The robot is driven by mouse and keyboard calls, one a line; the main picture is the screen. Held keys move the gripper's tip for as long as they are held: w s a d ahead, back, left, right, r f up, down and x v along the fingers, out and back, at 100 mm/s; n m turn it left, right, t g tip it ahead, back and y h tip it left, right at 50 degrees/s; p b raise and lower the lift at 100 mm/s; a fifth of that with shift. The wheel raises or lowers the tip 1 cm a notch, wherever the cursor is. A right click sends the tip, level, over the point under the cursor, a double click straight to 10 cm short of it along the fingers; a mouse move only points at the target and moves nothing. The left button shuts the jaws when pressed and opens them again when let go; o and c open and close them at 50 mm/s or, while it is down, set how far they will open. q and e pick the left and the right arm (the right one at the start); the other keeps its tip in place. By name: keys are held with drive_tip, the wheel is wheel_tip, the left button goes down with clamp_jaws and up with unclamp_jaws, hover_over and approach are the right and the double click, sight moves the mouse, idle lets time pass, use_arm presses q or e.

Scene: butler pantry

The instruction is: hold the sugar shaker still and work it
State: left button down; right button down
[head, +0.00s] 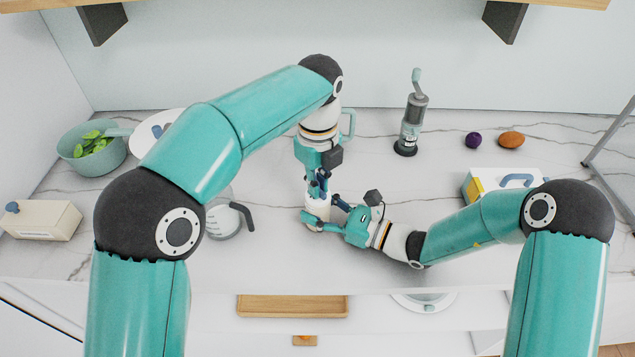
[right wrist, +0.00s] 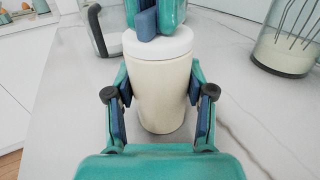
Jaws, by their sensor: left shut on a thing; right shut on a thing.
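The sugar shaker is a cream cylinder (right wrist: 162,90) with a white lid, upright on the counter in the right wrist view. In the head view the sugar shaker (head: 317,202) is small and partly covered by my grippers. My right gripper (right wrist: 160,100) is shut around its body, with one finger on each side. It also shows in the head view (head: 328,217), reaching in from the right. My left gripper (head: 318,188) comes down from above and is shut on the shaker's white lid. Its fingers (right wrist: 156,20) hide part of the lid's top.
A glass jug (head: 222,222) with a dark handle stands just left of the shaker. A grinder (head: 411,125), a purple ball (head: 473,140) and a brown oval thing (head: 511,139) stand at the back right. A green pot (head: 92,160) and cream box (head: 42,221) are left. Front-centre counter is clear.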

idle(0.3)
use_arm(q)
drive_tip(key=c, duration=1.3)
unclamp_jaws()
drive_tip(key=shift+o, duration=0.2)
wheel_tip(320, 180, up, 12)
drive_tip(key=shift+f, duration=0.15)
